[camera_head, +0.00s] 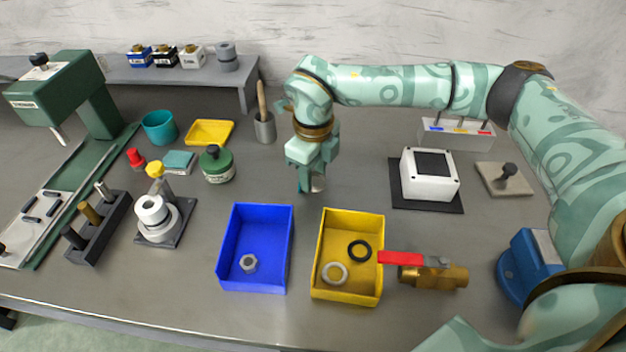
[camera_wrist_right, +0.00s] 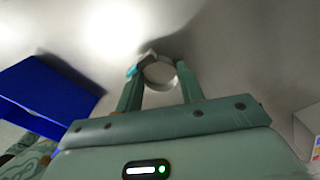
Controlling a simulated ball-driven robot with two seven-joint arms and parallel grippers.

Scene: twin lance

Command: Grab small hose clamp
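The small hose clamp is a silvery ring; it shows in the right wrist view (camera_wrist_right: 159,75) with a screw housing and a blue bit at its upper left. In the head view the clamp (camera_head: 318,184) is partly hidden by my right gripper (camera_head: 310,185), which points down over the middle of the table. In the wrist view the fingers of my right gripper (camera_wrist_right: 158,80) stand on both sides of the ring. The ring nearly fills the gap; whether both fingers press on it I cannot tell. My left gripper is not in view.
A blue bin (camera_head: 225,262) with a nut and a yellow bin (camera_head: 318,270) with two rings stand in front. A red-handled valve (camera_head: 432,275) is right of them. A white box (camera_head: 430,175) and a green jar (camera_head: 216,165) flank the gripper, with clear table between.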

